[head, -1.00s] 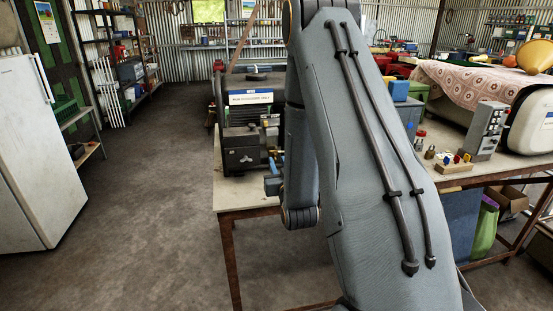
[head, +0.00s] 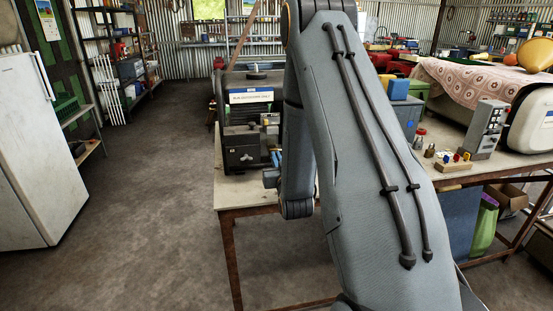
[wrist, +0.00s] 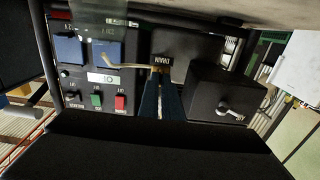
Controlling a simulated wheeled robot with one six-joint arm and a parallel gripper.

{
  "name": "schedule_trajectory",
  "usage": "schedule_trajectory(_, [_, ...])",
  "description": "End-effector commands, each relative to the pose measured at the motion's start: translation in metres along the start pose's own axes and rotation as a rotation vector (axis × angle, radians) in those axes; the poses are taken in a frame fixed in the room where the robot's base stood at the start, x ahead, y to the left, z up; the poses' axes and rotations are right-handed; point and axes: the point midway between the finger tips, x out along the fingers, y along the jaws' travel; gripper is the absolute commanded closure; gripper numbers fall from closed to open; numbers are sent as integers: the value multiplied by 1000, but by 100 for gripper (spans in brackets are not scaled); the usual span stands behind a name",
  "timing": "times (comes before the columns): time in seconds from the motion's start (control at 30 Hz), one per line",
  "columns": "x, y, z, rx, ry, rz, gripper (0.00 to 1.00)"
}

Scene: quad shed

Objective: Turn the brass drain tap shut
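The brass drain tap (wrist: 128,65) shows in the wrist view as a thin, bent brass piece, beside a dark plate marked DRAIN (wrist: 162,55). My gripper's blue fingers (wrist: 160,84) stand close together at the tap's right end, with a thin brass-coloured strip between them. I cannot tell whether they press on it. In the head view my gripper (head: 272,178) is partly hidden by my arm, low beside the dark machine (head: 243,148) on the bench. The tap cannot be made out there.
A control panel (wrist: 83,98) with green and red buttons lies left of the tap. A black box with a small lever (wrist: 222,104) is close on the right. The bench (head: 240,196) carries the machine. Open floor (head: 150,190) lies left of it.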

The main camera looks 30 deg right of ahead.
Motion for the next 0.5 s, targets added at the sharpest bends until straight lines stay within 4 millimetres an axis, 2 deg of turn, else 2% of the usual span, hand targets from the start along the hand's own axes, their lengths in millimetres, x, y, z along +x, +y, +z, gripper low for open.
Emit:
schedule_trajectory(0.27, [0,0,0,88,1,0,100])
schedule_trajectory(0.5, [1,1,0,273,2,0,100])
